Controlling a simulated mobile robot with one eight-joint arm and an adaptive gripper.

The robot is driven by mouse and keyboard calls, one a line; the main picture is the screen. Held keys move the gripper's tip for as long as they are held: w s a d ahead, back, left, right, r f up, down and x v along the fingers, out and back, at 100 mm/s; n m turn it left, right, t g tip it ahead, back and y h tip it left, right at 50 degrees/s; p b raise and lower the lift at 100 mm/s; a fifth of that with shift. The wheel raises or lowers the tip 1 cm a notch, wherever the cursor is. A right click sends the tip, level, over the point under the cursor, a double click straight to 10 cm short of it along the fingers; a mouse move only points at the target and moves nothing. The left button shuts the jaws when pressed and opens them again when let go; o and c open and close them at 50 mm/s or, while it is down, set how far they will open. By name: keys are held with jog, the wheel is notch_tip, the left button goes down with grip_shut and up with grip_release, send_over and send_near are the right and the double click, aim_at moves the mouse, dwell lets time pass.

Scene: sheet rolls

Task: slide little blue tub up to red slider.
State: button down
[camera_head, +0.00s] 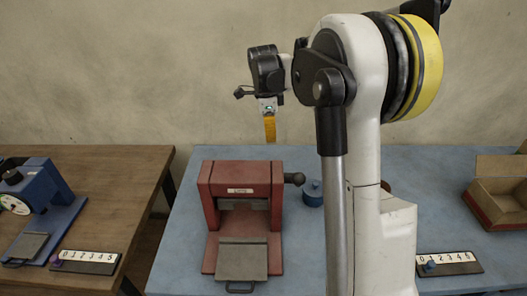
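The little blue tub (313,195), round with a small knob on top, stands on the blue table, just right of the red press. A number strip (92,262) on the brown table has a small dark purplish-red slider (55,259) at its left end. Another number strip (460,268) on the blue table has a small bluish slider (430,265); no clearly red slider shows. My gripper (270,138) hangs in the air above and behind the red press, pointing down, with an orange fingertip. It is apart from the tub. Its fingers overlap in this view, so their opening is unclear.
The red press (240,180), with a grey plate and side handle, stands left of the tub. A blue machine (35,195) is on the brown table (120,170). An open brown box (500,200) sits at right. My arm covers the middle of the blue table (430,180).

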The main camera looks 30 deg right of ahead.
jog(key=w+d+f+m+g+y, duration=0.1)
jog(key=d+f+m+g, duration=0.1)
jog(key=d+f+m, duration=0.5)
jog(key=w+d+f+m+g, duration=0.1)
jog(key=d+f+m, duration=0.4)
jog(key=f, duration=0.5)
jog(key=b+x, duration=0.3)
jog(key=x, duration=0.6)
jog(key=shift+s+d+f+b, duration=0.15)
jog(key=shift+f+b, duration=0.1)
jog(key=shift+b, duration=0.15)
jog(key=s, duration=0.2)
jog(key=shift+s+r+b, duration=0.25)
jog(key=shift+s+b, duration=0.1)
jog(key=shift+b, duration=0.05)
jog(key=shift+s+r, duration=0.1)
jog(key=shift+s, duration=0.5)
jog(key=shift+d, duration=0.15)
